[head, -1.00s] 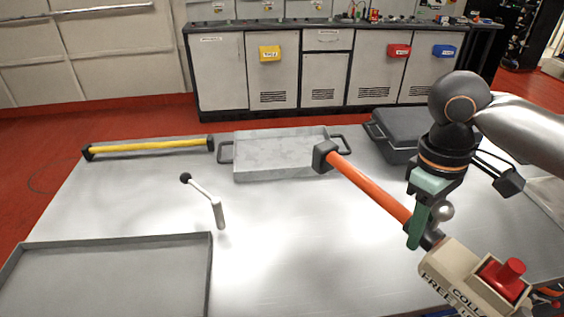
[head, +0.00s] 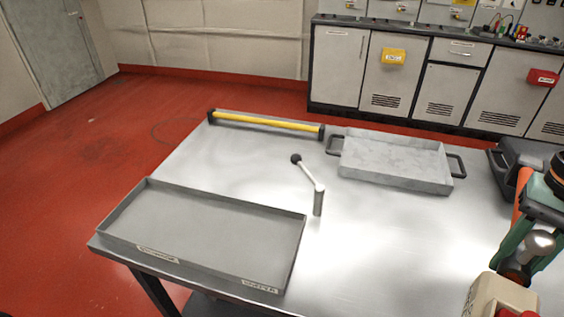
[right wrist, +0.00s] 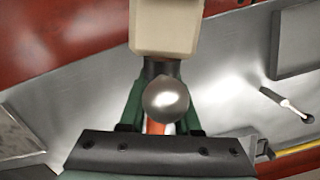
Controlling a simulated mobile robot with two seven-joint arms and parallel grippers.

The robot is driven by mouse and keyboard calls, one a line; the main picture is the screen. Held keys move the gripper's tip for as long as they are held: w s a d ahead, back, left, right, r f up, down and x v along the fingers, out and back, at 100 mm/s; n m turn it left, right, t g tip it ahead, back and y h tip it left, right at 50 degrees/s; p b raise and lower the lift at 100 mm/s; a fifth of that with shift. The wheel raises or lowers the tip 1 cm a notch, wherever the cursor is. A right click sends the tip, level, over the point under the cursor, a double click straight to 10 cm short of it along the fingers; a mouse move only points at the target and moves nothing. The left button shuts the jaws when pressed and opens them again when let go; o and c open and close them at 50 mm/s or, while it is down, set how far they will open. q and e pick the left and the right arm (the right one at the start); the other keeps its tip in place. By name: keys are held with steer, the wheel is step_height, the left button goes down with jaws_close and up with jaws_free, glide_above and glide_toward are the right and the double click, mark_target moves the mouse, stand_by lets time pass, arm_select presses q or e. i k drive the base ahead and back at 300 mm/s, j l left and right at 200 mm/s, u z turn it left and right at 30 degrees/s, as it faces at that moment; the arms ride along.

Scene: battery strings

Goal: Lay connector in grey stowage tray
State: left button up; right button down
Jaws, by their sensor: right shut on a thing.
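The grey stowage tray (head: 200,228), shallow, empty and labelled on its front rim, lies on the near left of the metal table. My right gripper (head: 522,250), with green fingers, is at the right edge of the head view. It is shut on the connector, which has a beige block (head: 497,293) with a red part and an orange bar, mostly cut off by the frame. In the right wrist view the block (right wrist: 168,28) sticks out beyond the fingers (right wrist: 160,118), and a shiny ball partly hides the grip. The connector is well right of the tray. My left gripper is out of view.
A crank handle (head: 317,200) stands upright right of the tray. A handled metal pan (head: 395,165) and a yellow bar (head: 265,122) lie along the far edge. A dark case (head: 508,170) is at the right. The table (head: 370,260) between tray and gripper is clear.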

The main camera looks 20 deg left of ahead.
mark_target(202, 230)
steer(key=k+j, duration=0.3)
steer(key=j, duration=0.2)
steer(key=k+j+z, duration=0.15)
steer(key=j, duration=0.35)
steer(key=k+j, duration=0.1)
steer(key=j, duration=0.3)
steer(key=j+z, duration=0.1)
steer(key=j, duration=0.25)
steer(key=k+j, duration=0.15)
steer(key=j, duration=0.2)
steer(key=i+j+z, duration=0.15)
steer(key=j, duration=0.45)
steer(key=i+j, duration=0.2)
steer(key=j, duration=0.15)
steer(key=i+j+z, duration=0.1)
steer(key=j, duration=0.3)
steer(key=i, duration=0.1)
